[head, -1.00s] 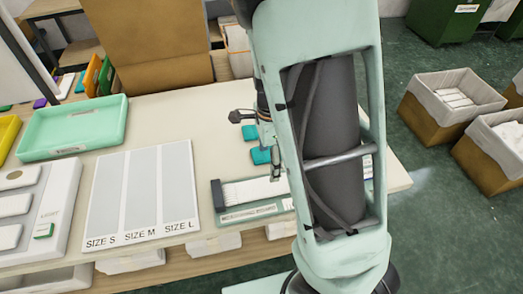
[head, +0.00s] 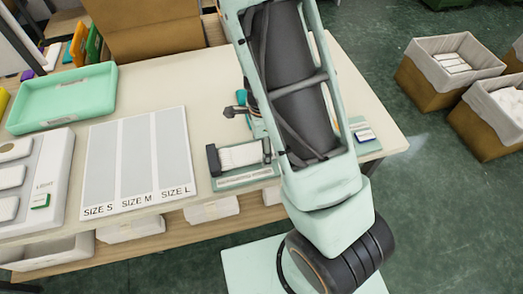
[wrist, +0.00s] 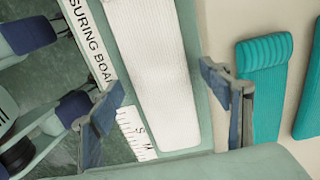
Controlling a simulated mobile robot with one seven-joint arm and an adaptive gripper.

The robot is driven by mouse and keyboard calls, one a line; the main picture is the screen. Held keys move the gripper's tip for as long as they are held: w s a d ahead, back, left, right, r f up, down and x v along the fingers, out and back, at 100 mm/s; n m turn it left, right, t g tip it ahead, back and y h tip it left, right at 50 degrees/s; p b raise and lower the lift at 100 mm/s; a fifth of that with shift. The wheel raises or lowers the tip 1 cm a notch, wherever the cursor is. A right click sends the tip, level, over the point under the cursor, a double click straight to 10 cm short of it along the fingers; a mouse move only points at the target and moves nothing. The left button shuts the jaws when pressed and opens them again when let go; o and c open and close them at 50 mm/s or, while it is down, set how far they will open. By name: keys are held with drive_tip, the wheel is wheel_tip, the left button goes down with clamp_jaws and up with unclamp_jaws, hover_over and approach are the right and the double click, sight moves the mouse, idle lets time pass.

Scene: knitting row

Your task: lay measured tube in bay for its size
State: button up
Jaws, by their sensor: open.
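A white ribbed tube (wrist: 150,70) lies flat on the green measuring board (wrist: 195,60). In the head view the tube (head: 240,156) lies beside a dark end block, and the board (head: 247,179) sits near the table's front edge. In the wrist view my gripper (wrist: 168,110) is open, with one finger on each side of the tube and no visible grip on it. The grey bay mat (head: 137,160), marked SIZE S, SIZE M and SIZE L, lies left of the board. Its bays look empty. My arm hides part of the board's right side.
Teal ribbed pieces (wrist: 265,80) lie right of the board in the wrist view. A mint tray (head: 65,97) and a white panel (head: 40,175) marked LIGHT are at the left. Lined bins (head: 450,65) stand on the floor at right. Table behind the mat is clear.

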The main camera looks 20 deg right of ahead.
sight(261, 149)
drive_tip(key=c, duration=1.1)
drive_tip(key=shift+r, duration=0.15)
wheel_tip(261, 149, up, 10)
drive_tip(key=shift+f+p, duration=0.1)
drive_tip(key=shift+p, duration=0.75)
